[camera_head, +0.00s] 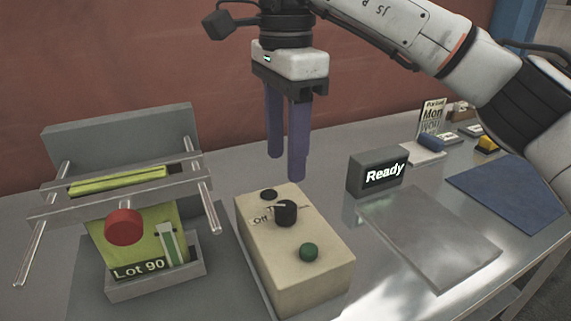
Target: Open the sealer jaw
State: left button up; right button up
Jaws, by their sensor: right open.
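The sealer (120,132) stands at the left, with a grey back plate and metal rods reaching forward. Its jaw has a grey front bar (110,196) carrying a round red knob (123,227). A yellow-green pouch (137,255) marked "Lot 90" hangs behind the knob, and its top edge shows between the bars. My right gripper (286,167) points down above the back of the beige control box, to the right of the sealer. Its two dark blue fingers are apart and empty, and they touch nothing that I can see. My left gripper is not in view.
A "Ready" display (378,172), a grey plate (430,240) and a blue mat (515,198) lie to the right. A red-brown wall stands behind.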

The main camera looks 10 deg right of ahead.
aim_at(124, 226)
jog(key=k, duration=1.5)
